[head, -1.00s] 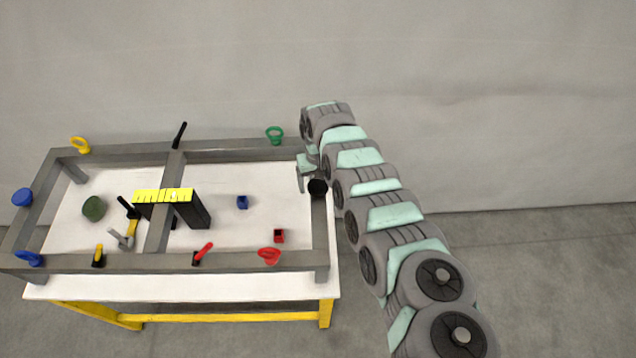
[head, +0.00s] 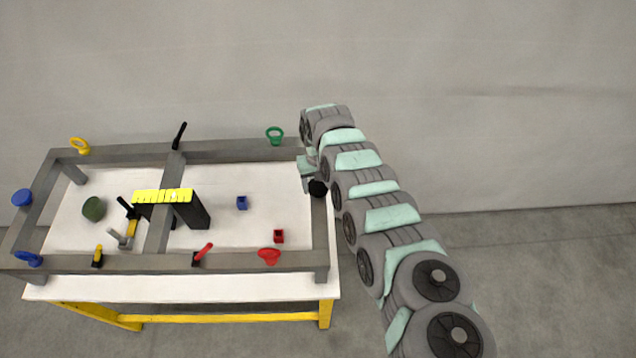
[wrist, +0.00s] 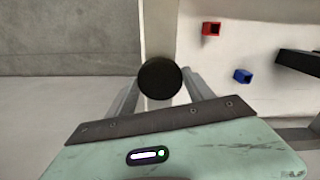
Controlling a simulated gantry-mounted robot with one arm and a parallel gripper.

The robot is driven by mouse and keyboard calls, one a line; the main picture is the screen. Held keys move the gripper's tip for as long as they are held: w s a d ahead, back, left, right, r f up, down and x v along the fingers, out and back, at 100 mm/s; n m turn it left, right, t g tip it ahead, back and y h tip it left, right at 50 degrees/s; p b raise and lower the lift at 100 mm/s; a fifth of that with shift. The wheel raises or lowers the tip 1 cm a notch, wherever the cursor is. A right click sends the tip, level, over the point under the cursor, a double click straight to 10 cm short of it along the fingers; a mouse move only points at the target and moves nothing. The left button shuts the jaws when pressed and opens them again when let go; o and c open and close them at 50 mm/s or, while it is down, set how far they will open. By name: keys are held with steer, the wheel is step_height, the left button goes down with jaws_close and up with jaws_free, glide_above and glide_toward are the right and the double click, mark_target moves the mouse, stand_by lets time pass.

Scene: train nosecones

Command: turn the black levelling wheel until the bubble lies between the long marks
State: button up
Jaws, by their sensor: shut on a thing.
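The black levelling wheel (head: 318,188) sits on the right rail of the grey frame. In the wrist view the wheel (wrist: 160,78) lies between the two grey fingers of my gripper (wrist: 160,88). My gripper (head: 308,184) is shut on the wheel from above; the head view shows it only partly. The yellow level scale (head: 163,196) with dark marks stands on the frame's middle bar. A small pale spot, seemingly the bubble (head: 174,195), shows right of the scale's middle; its place between the long marks is too small to tell.
The grey frame (head: 110,264) stands on a white table (head: 180,287) with yellow legs. Red (head: 279,236) and blue (head: 242,202) blocks lie inside it.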

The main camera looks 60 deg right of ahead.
steer(key=shift+c, duration=1.1)
